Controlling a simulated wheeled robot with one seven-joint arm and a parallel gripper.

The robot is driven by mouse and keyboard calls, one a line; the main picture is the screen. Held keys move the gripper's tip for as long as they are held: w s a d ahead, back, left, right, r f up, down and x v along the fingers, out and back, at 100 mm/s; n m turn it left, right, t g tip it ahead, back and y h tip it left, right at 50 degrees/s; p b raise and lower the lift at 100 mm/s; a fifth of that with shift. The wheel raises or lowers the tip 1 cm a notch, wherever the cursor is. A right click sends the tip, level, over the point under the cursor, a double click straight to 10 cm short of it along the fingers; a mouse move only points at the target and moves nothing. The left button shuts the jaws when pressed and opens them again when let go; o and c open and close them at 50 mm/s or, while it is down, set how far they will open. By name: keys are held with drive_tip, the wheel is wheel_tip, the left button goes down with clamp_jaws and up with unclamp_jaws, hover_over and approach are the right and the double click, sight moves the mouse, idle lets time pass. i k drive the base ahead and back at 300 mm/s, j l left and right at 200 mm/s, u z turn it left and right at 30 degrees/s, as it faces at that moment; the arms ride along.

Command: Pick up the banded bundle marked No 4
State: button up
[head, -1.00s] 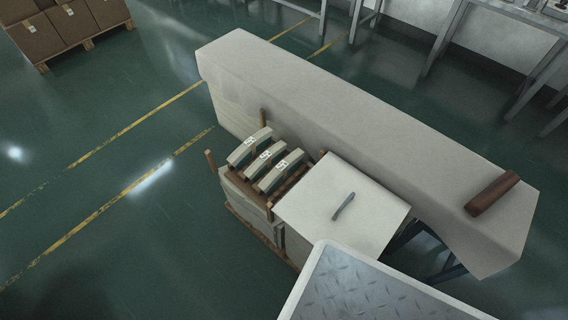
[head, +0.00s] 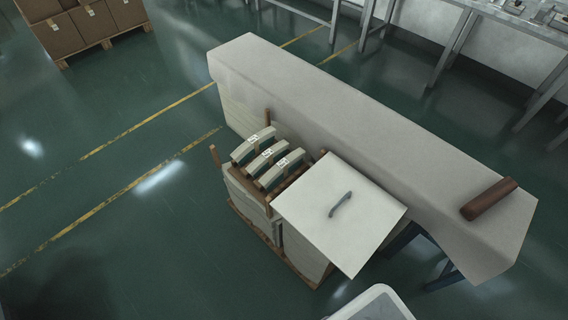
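Three pale banded bundles with white labels stand side by side on a wooden pallet stack: the far bundle (head: 243,150), the middle bundle (head: 258,164) and the near bundle (head: 270,178). Their labels are too small to read, so I cannot tell which is No 4. Dark gaps separate the bundles. Short brown posts, such as the left post (head: 215,157), stand around them. My gripper is not in view.
A pale square board with a grey handle (head: 341,203) covers the stack's right part. A long covered table (head: 370,140) runs behind, with a brown roller (head: 489,199) at its right end. Boxes (head: 90,22) stand at upper left. The floor on the left is clear.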

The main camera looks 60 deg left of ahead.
sight(271, 155)
drive_tip(key=j+z, duration=0.1)
drive_tip(key=j, duration=0.35)
drive_tip(key=k+j+z, duration=0.1)
drive_tip(key=j, duration=0.35)
drive_tip(key=k+j+z, duration=0.1)
drive_tip(key=j, duration=0.3)
drive_tip(key=k+j, duration=0.45)
drive_tip(key=j+u, duration=0.25)
drive_tip(key=k+j+u, duration=0.1)
drive_tip(key=u, duration=0.15)
drive_tip(key=j+u, duration=0.5)
drive_tip(key=i+j+u, duration=0.15)
drive_tip(key=j+u, duration=0.3)
drive_tip(key=i+j+u, duration=0.15)
drive_tip(key=u, duration=0.35)
drive_tip(key=i+j+z, duration=0.3)
drive_tip(key=j+z, duration=0.25)
drive_tip(key=i+j+z, duration=0.15)
drive_tip(key=j+z, duration=0.15)
drive_tip(key=j, duration=0.2)
drive_tip(key=i+j+z, duration=0.1)
drive_tip(key=j+z, duration=0.15)
drive_tip(key=j, duration=0.15)
